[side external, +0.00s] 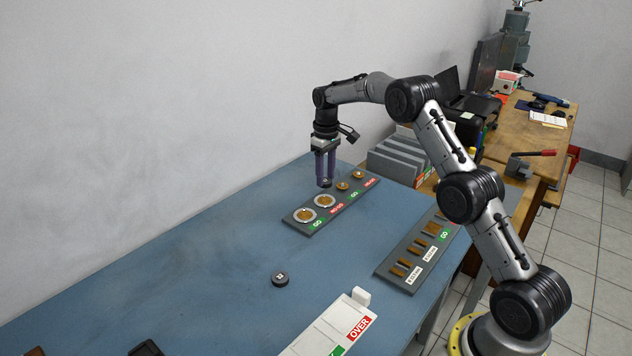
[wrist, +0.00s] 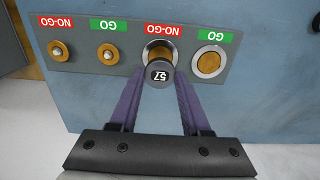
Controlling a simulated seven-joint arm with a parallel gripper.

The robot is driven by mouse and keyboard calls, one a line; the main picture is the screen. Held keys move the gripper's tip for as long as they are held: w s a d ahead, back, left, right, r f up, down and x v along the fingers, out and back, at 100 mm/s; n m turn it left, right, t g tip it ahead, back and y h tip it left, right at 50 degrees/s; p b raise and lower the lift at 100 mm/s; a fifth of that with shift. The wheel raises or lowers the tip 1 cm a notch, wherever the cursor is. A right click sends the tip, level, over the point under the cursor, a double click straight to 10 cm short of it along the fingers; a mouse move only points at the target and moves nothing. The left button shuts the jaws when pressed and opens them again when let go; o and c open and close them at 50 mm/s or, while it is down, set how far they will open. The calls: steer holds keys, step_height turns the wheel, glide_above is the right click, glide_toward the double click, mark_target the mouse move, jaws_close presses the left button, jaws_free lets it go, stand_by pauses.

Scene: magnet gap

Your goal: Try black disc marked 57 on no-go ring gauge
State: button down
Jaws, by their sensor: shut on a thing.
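The black disc marked 57 (wrist: 159,74) is between the purple fingertips of my gripper (wrist: 160,80), its number upside down in the wrist view. My gripper (side external: 325,181) is shut on it in the side view, fingers pointing down. The no-go ring gauge (wrist: 148,47), a pale ring with a brown centre, lies just beyond the disc in the wrist view, partly covered by it. In the side view this ring (side external: 325,201) is just below the fingertips. The disc appears held above the gauge plate (side external: 291,220); the exact gap cannot be told.
Another black disc (side external: 280,279) lies on the blue table. A second grey gauge plate (side external: 396,277) and a white tray marked OVER (side external: 335,325) are nearer.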

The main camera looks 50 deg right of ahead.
mark_target(325, 200)
stand_by(0.3)
steer(key=shift+f, duration=2.9)
steer(key=shift+c, duration=1.4)
jaws_free()
steer(key=c, duration=0.5)
steer(key=shift+r, duration=2.35)
